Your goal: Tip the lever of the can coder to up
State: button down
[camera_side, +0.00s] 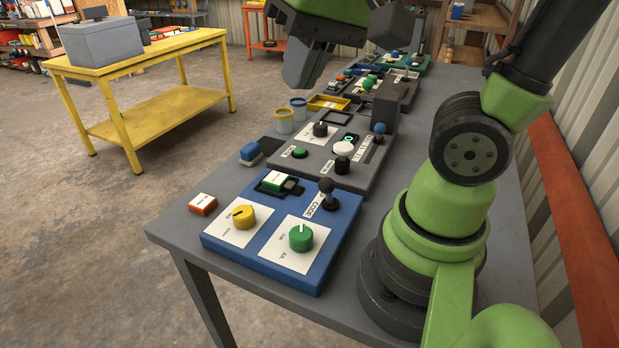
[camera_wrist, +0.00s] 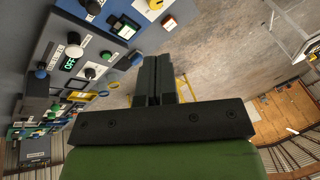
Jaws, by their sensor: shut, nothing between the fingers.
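A blue control panel (camera_side: 222,240) lies at the near end of the grey bench. Its label seems to include "CODE", though the print is small. Beside the label stands a lever with a black ball (camera_side: 326,185) on a short stem; its exact tilt is hard to tell. In the wrist view the black ball (camera_wrist: 92,7) shows at the top edge. My gripper (camera_side: 302,70) hangs above and beyond the panel, well apart from the lever. Its dark fingers (camera_wrist: 158,62) are together and empty.
The blue panel also has a yellow knob (camera_side: 243,216), a green knob (camera_side: 301,237) and a green-faced switch (camera_side: 276,181). A grey panel behind it has a blue-balled lever (camera_side: 379,128) and a display (camera_wrist: 68,65). A red-and-white block (camera_side: 203,204) lies left. Air above the blue panel is clear.

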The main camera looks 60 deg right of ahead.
aim_at(328, 192)
jog(key=w+d+f+m+g+h, duration=0.2)
jog(key=w+f+m+g+h, duration=0.25)
jog(key=w+f+g, duration=0.6)
jog(key=s+f+t, duration=0.1)
jog(key=f, duration=0.2)
jog(key=s+d+f+t, duration=0.1)
jog(key=s+f, duration=0.1)
jog(key=f, duration=0.1)
jog(key=s+d+f+t, duration=0.1)
jog(key=f, duration=0.2)
jog(key=shift+s+f+m+y, duration=0.15)
jog(key=shift+f+m+y, duration=0.1)
jog(key=shift+m+y, duration=0.1)
jog(key=shift+s+d+f, duration=0.15)
jog(key=shift+s+d, duration=0.35)
jog(key=shift+s, duration=0.15)
jog(key=shift+s+d+f, duration=0.15)
jog(key=shift+s+d, duration=0.3)
jog(key=shift+s, duration=0.15)
jog(key=shift+s+d, duration=0.3)
jog(key=shift+s, duration=0.1)
jog(key=shift+d+r+y, duration=0.15)
jog(key=shift+d+y, duration=0.15)
jog(key=shift+y, duration=0.1)
